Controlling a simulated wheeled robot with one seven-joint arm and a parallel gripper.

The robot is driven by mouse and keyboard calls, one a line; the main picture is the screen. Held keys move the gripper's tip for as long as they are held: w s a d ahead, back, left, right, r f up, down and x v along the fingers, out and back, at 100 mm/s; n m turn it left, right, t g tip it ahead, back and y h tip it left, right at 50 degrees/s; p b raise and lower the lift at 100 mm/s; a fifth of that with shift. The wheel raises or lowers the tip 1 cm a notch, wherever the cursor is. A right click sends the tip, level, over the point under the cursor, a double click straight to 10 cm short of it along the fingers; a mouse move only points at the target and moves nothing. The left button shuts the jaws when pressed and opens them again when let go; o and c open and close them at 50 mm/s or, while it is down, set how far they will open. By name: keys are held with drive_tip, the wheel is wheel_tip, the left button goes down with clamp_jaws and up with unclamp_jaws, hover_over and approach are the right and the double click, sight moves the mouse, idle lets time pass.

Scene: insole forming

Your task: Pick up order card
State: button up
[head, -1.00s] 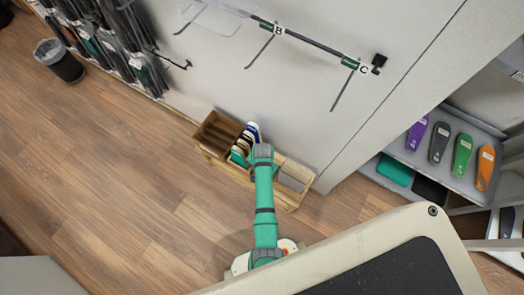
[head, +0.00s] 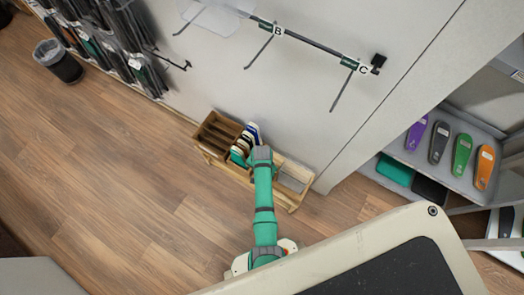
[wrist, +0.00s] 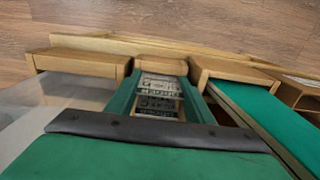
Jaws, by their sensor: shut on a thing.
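A card with several lines of dark print (wrist: 158,95), which appears to be the order card, shows in the middle of the wrist view. Green strips flank it on both sides. My gripper (wrist: 160,88) appears shut on the card, though its fingertips are hard to make out. A wooden block stands just beyond the card, and I cannot tell if they touch. In the head view my green arm reaches down to the wooden rack (head: 292,194) by the wall. My wrist hides the gripper and card there.
Insoles (head: 240,150) stand in the rack's middle, beside an open wooden compartment (head: 216,130). In the wrist view, wooden blocks (wrist: 80,62) and a green panel (wrist: 265,110) lie close on both sides. A wall stands behind the rack.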

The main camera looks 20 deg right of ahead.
drive_tip(key=shift+r, duration=4.9)
drive_tip(key=shift+a, duration=0.1)
